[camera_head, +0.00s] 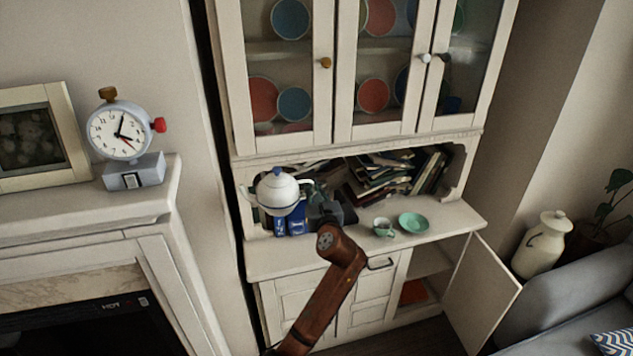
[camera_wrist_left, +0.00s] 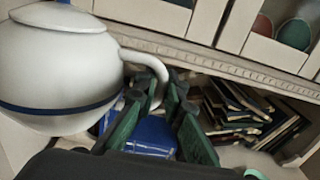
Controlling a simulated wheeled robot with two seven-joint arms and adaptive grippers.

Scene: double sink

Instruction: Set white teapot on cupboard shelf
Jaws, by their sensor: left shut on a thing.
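The white teapot (camera_head: 277,193), with a blue lid knob and a blue band, is upright at the left of the cupboard's open niche. In the left wrist view the teapot (camera_wrist_left: 55,75) fills the left side, with its handle towards my fingers. My left gripper (camera_head: 308,192) is at the teapot's right side, shut on the handle; its green fingers (camera_wrist_left: 168,95) show at the handle. Blue items show below the teapot, and I cannot tell whether it touches them. The cupboard's lower right door (camera_head: 482,292) stands open, with a shelf (camera_head: 430,261) inside. My right gripper is out of view.
A cup (camera_head: 383,227) and a green saucer (camera_head: 414,222) stand on the counter (camera_head: 450,222). Books (camera_head: 385,172) lean in the niche. The glass doors above are shut. A jug (camera_head: 542,245) and a grey sofa (camera_head: 570,290) stand right of the open door.

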